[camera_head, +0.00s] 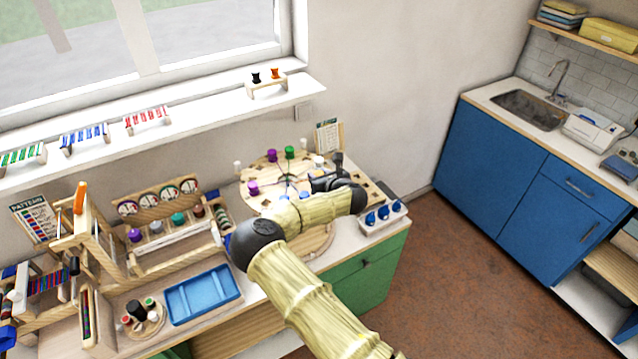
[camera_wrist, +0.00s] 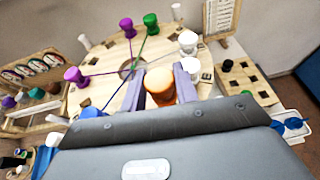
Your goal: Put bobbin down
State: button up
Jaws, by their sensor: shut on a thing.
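My gripper (camera_wrist: 161,90) is shut on an orange bobbin (camera_wrist: 159,82), upright between the two fingers in the wrist view. In the head view my gripper (camera_head: 328,180) is over the right part of the round wooden bead board (camera_head: 258,172), and the held bobbin is hidden there. The board also shows in the wrist view (camera_wrist: 104,62). Purple bobbins (camera_wrist: 74,76), a green bobbin (camera_wrist: 150,23) and a white bobbin (camera_wrist: 188,41) stand around the board, with threads running toward its central hole. I cannot tell whether the orange bobbin touches the board.
A white holder (camera_head: 372,229) with blue bobbins stands at the bench's right end. A pattern card (camera_head: 327,137) stands behind the board. A blue tray (camera_head: 203,295), a wooden loom and a bobbin rack crowd the left. A shelf stand (camera_head: 268,84) holds black and orange bobbins.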

jog(key=shift+f+p, duration=0.9)
jog(key=shift+f, duration=1.15)
jog(key=shift+f, duration=0.1)
jog(key=o, duration=0.8)
jog(key=shift+s+d+r+b, duration=0.2)
jog(key=shift+s+d+b, duration=0.1)
jog(key=shift+s, duration=0.2)
jog(key=b+v, duration=0.3)
jog(key=v, duration=0.8)
jog(key=shift+b, duration=0.4)
